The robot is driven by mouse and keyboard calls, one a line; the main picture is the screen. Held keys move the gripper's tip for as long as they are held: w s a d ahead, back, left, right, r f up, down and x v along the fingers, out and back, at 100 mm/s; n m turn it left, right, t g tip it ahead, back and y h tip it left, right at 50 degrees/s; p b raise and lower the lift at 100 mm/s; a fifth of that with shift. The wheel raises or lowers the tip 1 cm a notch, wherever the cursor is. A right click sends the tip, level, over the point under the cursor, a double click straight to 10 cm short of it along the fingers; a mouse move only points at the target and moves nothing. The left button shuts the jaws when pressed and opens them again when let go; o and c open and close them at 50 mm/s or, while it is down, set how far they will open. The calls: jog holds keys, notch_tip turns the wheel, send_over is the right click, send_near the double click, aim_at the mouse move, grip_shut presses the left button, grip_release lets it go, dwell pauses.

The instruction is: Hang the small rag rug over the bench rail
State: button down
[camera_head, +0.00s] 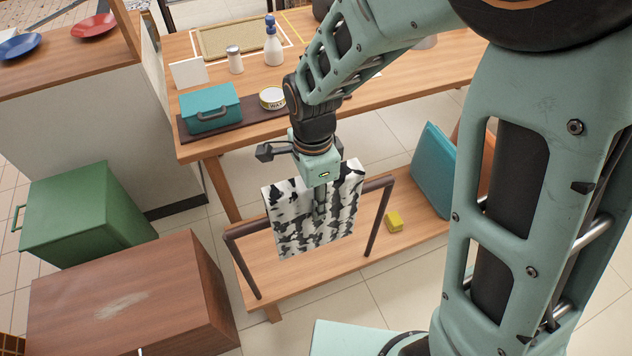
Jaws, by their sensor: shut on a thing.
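The small rag rug (292,220), white with black patches, hangs over the dark bench rail (374,186). The rail stands on a low wooden bench (340,258) and shows on both sides of the rug. My gripper (319,210) is at the middle of the rug, pointing down, shut on the rug. The near side of the rug hangs down in front of the rail towards the bench seat. The far side is mostly hidden, and my gripper hides part of the upper fold.
Behind stands a wooden table (400,100) with a teal box (210,108), a tin (272,98) and bottles. A green box (85,215) and brown cabinet (130,300) stand left.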

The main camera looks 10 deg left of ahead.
notch_tip(320, 180, down, 7)
jog(key=b, duration=0.4)
jog(key=shift+b, duration=0.4)
jog(key=c, duration=1.4)
grip_release()
jog(key=shift+r, duration=0.15)
